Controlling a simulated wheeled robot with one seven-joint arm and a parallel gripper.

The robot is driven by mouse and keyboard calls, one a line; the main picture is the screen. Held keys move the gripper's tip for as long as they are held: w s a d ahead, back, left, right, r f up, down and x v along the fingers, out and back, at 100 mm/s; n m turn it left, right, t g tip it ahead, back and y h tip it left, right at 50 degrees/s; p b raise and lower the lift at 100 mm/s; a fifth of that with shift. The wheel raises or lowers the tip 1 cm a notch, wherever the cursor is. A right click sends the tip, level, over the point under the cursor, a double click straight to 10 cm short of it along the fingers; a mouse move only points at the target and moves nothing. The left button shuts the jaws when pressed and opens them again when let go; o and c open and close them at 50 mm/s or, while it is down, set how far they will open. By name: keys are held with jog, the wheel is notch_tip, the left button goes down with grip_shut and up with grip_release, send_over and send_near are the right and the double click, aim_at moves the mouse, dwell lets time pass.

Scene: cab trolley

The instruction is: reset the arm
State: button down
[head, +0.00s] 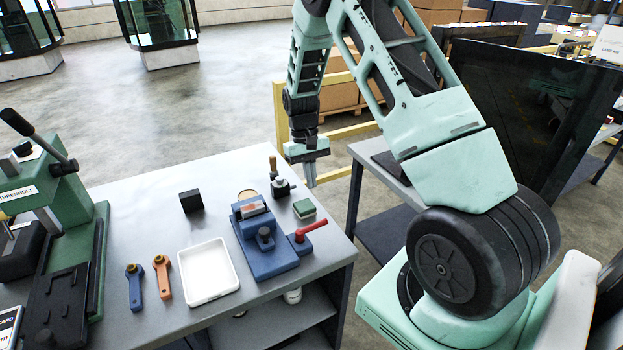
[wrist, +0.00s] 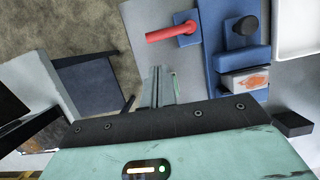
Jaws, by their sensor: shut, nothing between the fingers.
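My arm reaches up and over the right side of the bench in the head view. My gripper (head: 311,176) hangs from it, pointing down, beside the right edge of the grey bench top (head: 150,190). In the wrist view my gripper (wrist: 158,84) shows its two thin fingers together with nothing between them. The fingers appear apart from everything on the bench. The blue vise-like fixture (head: 268,262) with a red handle (head: 311,229) stands to the lower left of my gripper. The fixture (wrist: 222,65) and red handle (wrist: 172,34) also show in the wrist view.
A white tray (head: 208,272), an orange tool (head: 162,278), a blue tool (head: 134,288) and a black block (head: 191,201) lie on the bench. A green press (head: 80,220) stands at the left. A second table (head: 385,180) and a yellow rail (head: 281,115) are near my arm.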

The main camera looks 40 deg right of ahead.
dwell(0.4)
jog(key=s+a+r+n+t+b, duration=0.1)
jog(key=s+a+r+n+b, duration=0.15)
jog(key=a, duration=0.85)
jog(key=s+a+r+n+b, duration=0.2)
jog(key=s+a+r+n, duration=0.15)
jog(key=a, duration=0.85)
jog(key=s+a+n+b, duration=0.1)
jog(key=s+a, duration=0.2)
jog(key=s, duration=0.3)
jog(key=s+a+r+n+t+b, duration=0.1)
jog(key=s+a+n, duration=0.1)
jog(key=s+a, duration=0.2)
jog(key=s+a+n+t+b, duration=0.1)
jog(key=s+a+n+b, duration=0.1)
jog(key=s, duration=0.7)
jog(key=shift+s+a+r, duration=0.3)
jog(key=shift+s+a, duration=0.1)
jog(key=shift+a, duration=0.45)
